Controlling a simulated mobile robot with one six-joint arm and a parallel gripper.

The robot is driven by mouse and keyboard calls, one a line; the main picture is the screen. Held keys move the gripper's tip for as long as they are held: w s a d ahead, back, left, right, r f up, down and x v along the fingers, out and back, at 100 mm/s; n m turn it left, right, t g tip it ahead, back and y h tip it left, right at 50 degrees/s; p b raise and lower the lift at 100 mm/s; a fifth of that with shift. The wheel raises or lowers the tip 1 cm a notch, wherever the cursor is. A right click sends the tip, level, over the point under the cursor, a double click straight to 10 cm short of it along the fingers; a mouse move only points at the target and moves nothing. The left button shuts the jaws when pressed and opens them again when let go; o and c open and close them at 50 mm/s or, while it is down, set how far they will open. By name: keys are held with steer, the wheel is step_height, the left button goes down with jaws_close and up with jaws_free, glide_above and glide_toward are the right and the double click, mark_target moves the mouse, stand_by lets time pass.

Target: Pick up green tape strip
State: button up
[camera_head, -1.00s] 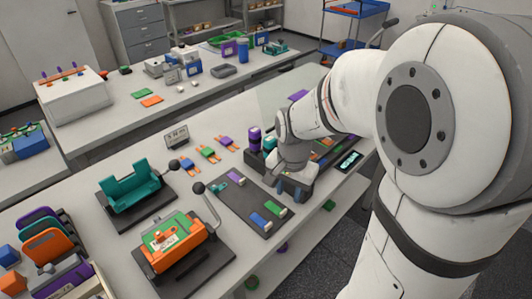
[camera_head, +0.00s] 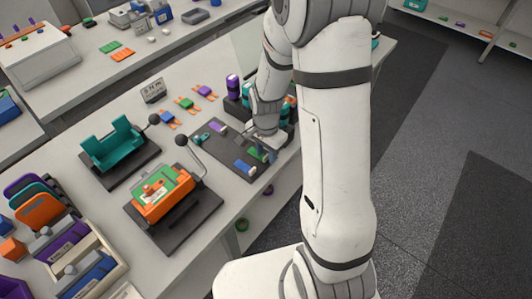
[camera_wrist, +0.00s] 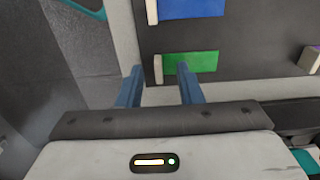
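The green tape strip (camera_wrist: 197,62) lies flat on a dark mat, with a pale tab at its left end in the wrist view. In the head view the green strip (camera_head: 255,153) is partly hidden by my gripper (camera_head: 268,156). In the wrist view my gripper (camera_wrist: 160,72) has its two blue fingers apart, with nothing held between them. The fingertips appear at the strip's near edge, one on each side of the pale tab. I cannot tell their height above the mat. A blue strip (camera_wrist: 195,8) lies just beyond the green one.
The dark mat (camera_head: 222,150) also bears a purple strip (camera_head: 217,127). The orange-and-green fixture (camera_head: 163,193) with a lever and the teal fixture (camera_head: 118,148) stand to the left. A purple cylinder (camera_head: 233,88) stands behind the mat. The table's front edge is close to the strips.

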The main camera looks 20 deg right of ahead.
steer(key=shift+f, duration=0.15)
steer(key=shift+c, duration=0.5)
jaws_close()
